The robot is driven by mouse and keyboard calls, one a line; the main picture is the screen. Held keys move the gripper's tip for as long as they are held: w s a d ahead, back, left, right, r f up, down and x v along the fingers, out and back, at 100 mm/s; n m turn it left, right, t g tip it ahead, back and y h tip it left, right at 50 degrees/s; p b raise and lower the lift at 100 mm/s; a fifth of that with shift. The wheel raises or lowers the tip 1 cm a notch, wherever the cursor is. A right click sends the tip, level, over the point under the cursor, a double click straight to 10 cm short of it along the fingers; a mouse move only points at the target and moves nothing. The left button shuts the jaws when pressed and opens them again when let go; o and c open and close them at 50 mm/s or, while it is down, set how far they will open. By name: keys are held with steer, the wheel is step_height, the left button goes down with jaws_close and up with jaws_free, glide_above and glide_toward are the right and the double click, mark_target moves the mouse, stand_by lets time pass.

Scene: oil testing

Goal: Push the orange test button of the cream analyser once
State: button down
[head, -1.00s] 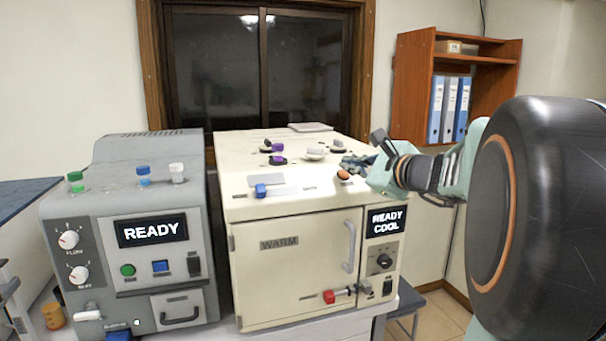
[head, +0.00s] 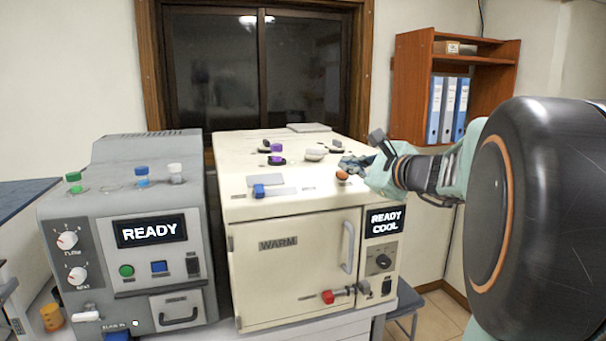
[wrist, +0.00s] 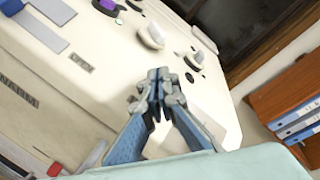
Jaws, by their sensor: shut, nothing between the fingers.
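The cream analyser (head: 290,229) stands in the middle of the head view, its display reading "READY COOL". Its orange test button (head: 342,176) is on the top face near the front right edge. My gripper (head: 345,163) is shut and empty, just above and behind the button in that picture; I cannot tell whether it touches anything. In the wrist view my gripper (wrist: 158,75) has its fingertips together over the cream top (wrist: 85,100). The orange button does not show there and may be hidden behind the fingers.
A grey analyser (head: 150,270) reading "READY" stands on the left. The cream top carries a blue-ended part (head: 259,191), a purple-capped part (head: 277,148) and a pale knob (head: 315,154). A wooden shelf (head: 408,90) with blue binders hangs behind on the right.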

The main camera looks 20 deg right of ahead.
steer(key=shift+w+f+b, duration=0.2)
steer(key=shift+f+b, duration=0.2)
steer(key=shift+b, duration=0.05)
steer(key=shift+w+f+b, duration=0.25)
steer(key=shift+f+b, duration=0.1)
steer(key=shift+b, duration=0.1)
stand_by(0.5)
steer(key=shift+r, duration=0.1)
stand_by(0.3)
steer(key=shift+s+r+p, duration=0.3)
steer(key=shift+s+r, duration=0.2)
steer(key=shift+r, duration=0.1)
steer(key=s+r+p, duration=0.1)
steer(key=r, duration=0.1)
steer(key=s+r+p, duration=0.1)
steer(key=r, duration=0.1)
steer(key=shift+s, duration=0.4)
stand_by(0.5)
